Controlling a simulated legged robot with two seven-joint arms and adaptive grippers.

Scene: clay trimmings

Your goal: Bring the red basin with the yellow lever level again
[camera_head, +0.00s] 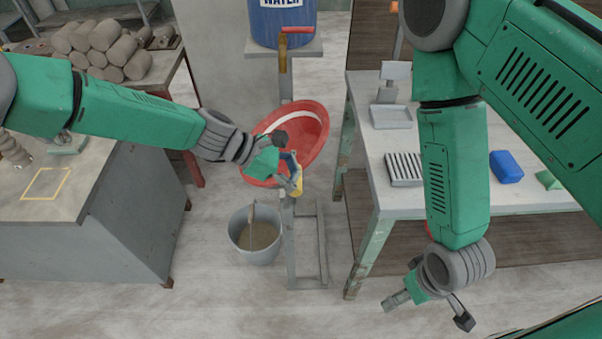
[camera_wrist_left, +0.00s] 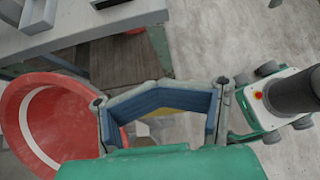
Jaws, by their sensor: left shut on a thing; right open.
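The red basin (camera_head: 312,127), with a white stripe inside, is on a grey stand and visibly tilted. It also shows at the left of the left wrist view (camera_wrist_left: 75,125). The yellow lever (camera_head: 297,184) is at the basin's near side, partly hidden by my left gripper (camera_head: 290,168). That gripper is shut on the lever; a bit of yellow shows between its blue-padded fingers in the left wrist view (camera_wrist_left: 178,113). My right gripper (camera_head: 428,310) is open and empty, low in front of the right table, away from the basin.
A grey bucket (camera_head: 237,238) of brownish contents stands on the floor below the basin. A blue water barrel (camera_head: 270,25) is behind. The right table (camera_head: 360,100) holds a slotted rack (camera_head: 404,169) and a blue block (camera_head: 506,167). A grey cabinet (camera_head: 90,235) stands left.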

